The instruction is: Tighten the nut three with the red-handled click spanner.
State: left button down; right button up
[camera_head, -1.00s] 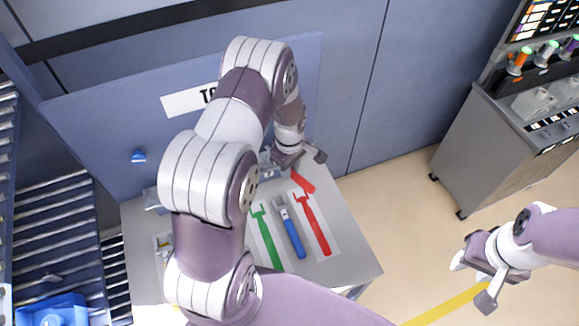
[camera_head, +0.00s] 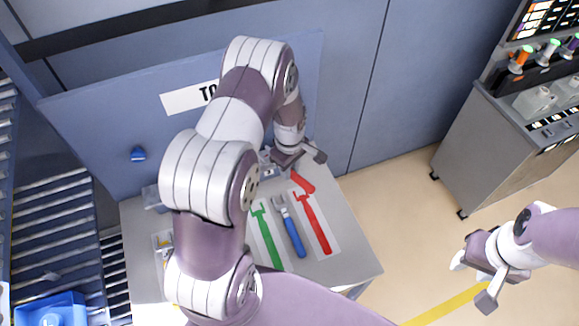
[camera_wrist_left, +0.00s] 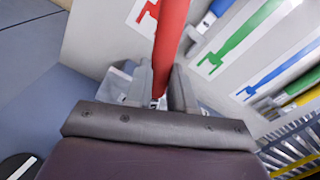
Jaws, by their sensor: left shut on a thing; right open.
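The red-handled spanner shows as a red handle (camera_head: 303,182) just below my left gripper (camera_head: 300,161) in the head view. In the left wrist view the red handle (camera_wrist_left: 172,35) runs up between the two fingers of the left gripper (camera_wrist_left: 160,88), which are shut on it. The spanner's head is hidden. A red spanner outline (camera_head: 313,223) on the tool table (camera_head: 352,262) is bare. My right gripper (camera_head: 471,284) is open and empty over the floor at the right. No nut three can be made out in these views.
A blue-handled tool (camera_head: 292,232) lies beside a green outline (camera_head: 266,238). Green-handled (camera_wrist_left: 296,88) and yellow-handled (camera_wrist_left: 304,98) tools show in the wrist view. A blue panel (camera_head: 110,130) stands behind the table. A grey console (camera_head: 470,150) is at right; a blue bin (camera_head: 50,308) is lower left.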

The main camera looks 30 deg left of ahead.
pick_arm(q)
jog(key=shift+f+b, duration=0.7)
jog(key=shift+f, duration=0.35)
jog(key=shift+s, duration=0.1)
jog(key=shift+s+a+m+p, duration=0.3)
jog(key=shift+s+m, duration=0.25)
jog(key=shift+m, duration=0.25)
jog(key=shift+s+a+m, duration=0.25)
jog(key=shift+s+m, duration=0.35)
jog(key=shift+m, duration=0.3)
jog(key=shift+p, duration=0.3)
jog(key=shift+s+a, duration=0.1)
jog(key=shift+s, duration=0.05)
jog(key=shift+s+a+m, duration=0.3)
jog(key=shift+s+m, duration=0.05)
jog(key=shift+m, duration=0.45)
